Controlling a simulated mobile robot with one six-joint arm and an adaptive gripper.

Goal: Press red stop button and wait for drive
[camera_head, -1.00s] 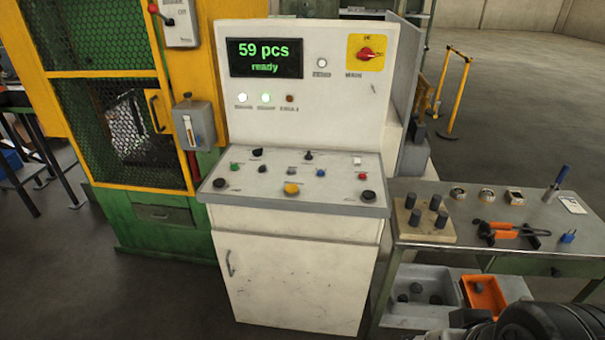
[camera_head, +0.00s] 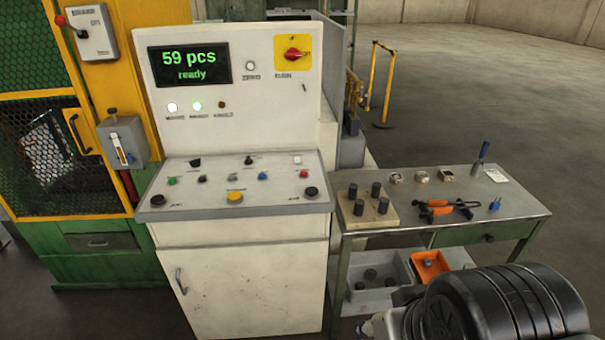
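A small red button (camera_head: 304,173) sits on the right of the sloping desk of the white control console (camera_head: 240,257). Other buttons beside it include a blue one (camera_head: 263,176), a green one (camera_head: 172,181), a large yellow one (camera_head: 235,197) and black ones. The display (camera_head: 189,66) reads "59 pcs ready" in green. My black arm shows at the lower right, well apart from the console. My gripper's fingers cannot be made out.
A metal workbench (camera_head: 447,232) right of the console holds a block with dark pegs (camera_head: 367,207), an orange-handled tool (camera_head: 440,208) and small parts. A green machine with a yellow frame (camera_head: 100,80) stands left. A yellow barrier (camera_head: 381,85) stands behind; open floor lies beyond.

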